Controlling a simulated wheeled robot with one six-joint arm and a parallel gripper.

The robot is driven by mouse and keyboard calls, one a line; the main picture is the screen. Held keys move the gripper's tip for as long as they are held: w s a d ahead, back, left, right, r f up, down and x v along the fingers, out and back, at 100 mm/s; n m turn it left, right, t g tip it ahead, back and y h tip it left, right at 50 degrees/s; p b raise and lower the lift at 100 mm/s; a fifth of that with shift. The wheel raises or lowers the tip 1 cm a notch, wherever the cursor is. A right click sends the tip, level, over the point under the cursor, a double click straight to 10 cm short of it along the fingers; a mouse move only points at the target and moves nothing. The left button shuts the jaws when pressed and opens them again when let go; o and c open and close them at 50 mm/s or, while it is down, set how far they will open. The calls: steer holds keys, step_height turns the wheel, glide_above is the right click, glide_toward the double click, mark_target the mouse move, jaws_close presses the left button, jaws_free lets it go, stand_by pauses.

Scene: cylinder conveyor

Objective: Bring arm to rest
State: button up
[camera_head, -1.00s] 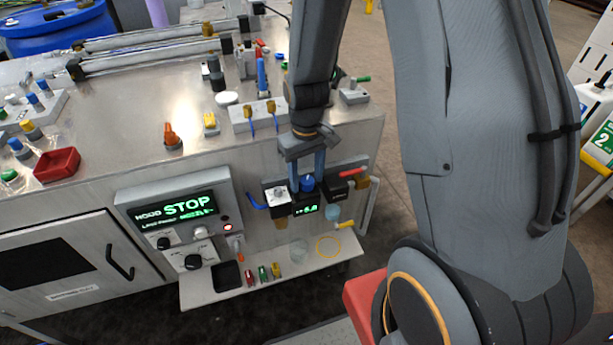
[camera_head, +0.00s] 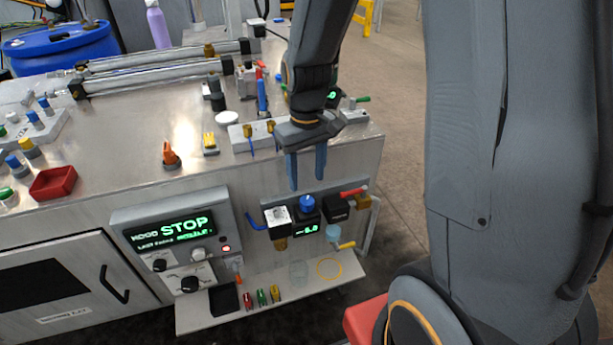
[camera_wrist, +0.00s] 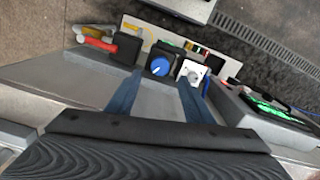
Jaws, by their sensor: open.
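My gripper (camera_head: 307,170) is open and empty, with its two blue fingers pointing down above the front face of the metal machine cabinet (camera_head: 120,128). Below the fingertips, apart from them, is the blue knob (camera_head: 307,203) on the regulator with a green readout. In the wrist view my gripper (camera_wrist: 158,100) has its fingers spread, with the blue knob (camera_wrist: 159,67) and a white-faced valve block (camera_wrist: 191,72) beyond them. Nothing is held.
A control panel (camera_head: 172,240) reading STOP is at the left of the front face. A low shelf (camera_head: 200,318) holds small coloured parts. A red-handled valve (camera_head: 353,192) sits right of the regulator. Cylinders, fittings and a red tray (camera_head: 53,184) stand on top.

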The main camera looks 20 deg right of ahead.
steer(key=s+r+m+t, duration=0.1)
steer(key=s+r+m, duration=0.1)
steer(key=s, duration=0.8)
steer(key=shift+s+d+r, duration=0.25)
steer(key=shift+s+r, duration=0.05)
steer(key=shift+r, duration=0.4)
stand_by(2.7)
